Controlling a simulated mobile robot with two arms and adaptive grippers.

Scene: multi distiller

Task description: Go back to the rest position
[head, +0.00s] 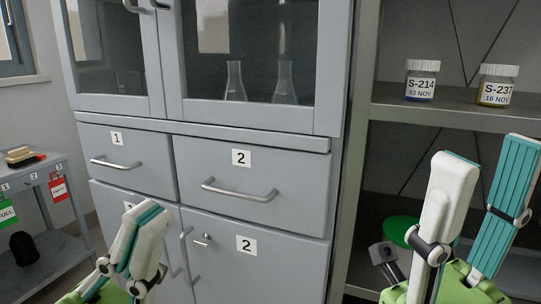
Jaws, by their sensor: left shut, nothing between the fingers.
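My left gripper (145,215) shows at the lower left of the head view, in front of the grey cabinet. Its white and teal fingers are together and nothing shows between them. My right gripper (489,155) is at the lower right, in front of the shelf unit. Its two fingers stand upright and wide apart, with nothing visible between them. Both grippers point upward in the picture, and their green bases are partly cut off by the bottom edge.
A grey cabinet (235,130) has drawers, handles and glass doors with flasks behind. Two labelled jars, S-214 (421,81) and S-237 (496,86), stand on the shelf (390,110). A green round object (398,229) is low behind my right gripper. A side table (40,178) stands left.

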